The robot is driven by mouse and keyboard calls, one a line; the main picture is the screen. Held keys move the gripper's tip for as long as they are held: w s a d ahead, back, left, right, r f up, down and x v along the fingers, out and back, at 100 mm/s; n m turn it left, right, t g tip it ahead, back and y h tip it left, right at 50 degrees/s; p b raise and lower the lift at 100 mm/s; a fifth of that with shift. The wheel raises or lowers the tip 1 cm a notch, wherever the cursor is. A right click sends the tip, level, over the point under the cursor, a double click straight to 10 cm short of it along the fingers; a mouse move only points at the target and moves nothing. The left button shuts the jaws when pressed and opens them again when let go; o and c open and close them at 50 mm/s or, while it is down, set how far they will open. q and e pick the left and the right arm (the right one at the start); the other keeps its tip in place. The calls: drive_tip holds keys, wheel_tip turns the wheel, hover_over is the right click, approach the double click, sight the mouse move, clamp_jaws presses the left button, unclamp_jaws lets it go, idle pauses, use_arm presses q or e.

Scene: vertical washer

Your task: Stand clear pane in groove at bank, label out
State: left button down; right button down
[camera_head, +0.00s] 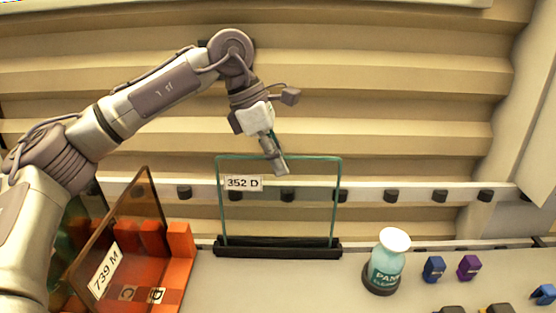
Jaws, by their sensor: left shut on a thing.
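The clear pane (300,205) stands upright at the back of the work surface, with a green-tinted edge. Its label (243,183), reading "352 D", is at its upper left and faces me. Its bottom edge meets the black grooved bar (277,247); whether it is fully seated in the groove is hard to tell. My left gripper (276,160) is shut on the pane's top edge near the middle, coming down from above. My right gripper is not in view.
An orange rack (180,240) at the left holds a brown pane (122,230) labelled "739 M". A cleaner bottle (386,262) stands right of the bar, with blue (433,269) and purple (468,267) blocks beyond. A rail with black rollers (391,195) runs behind the pane.

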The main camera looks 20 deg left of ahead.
use_arm(q)
drive_tip(key=shift+f, duration=0.25)
idle(0.7)
drive_tip(key=shift+w, duration=0.2)
idle(0.5)
drive_tip(key=c, duration=1.2)
unclamp_jaws()
drive_tip(key=shift+c, duration=0.2)
drive_tip(key=shift+f, duration=0.15)
drive_tip(key=v, duration=1.2)
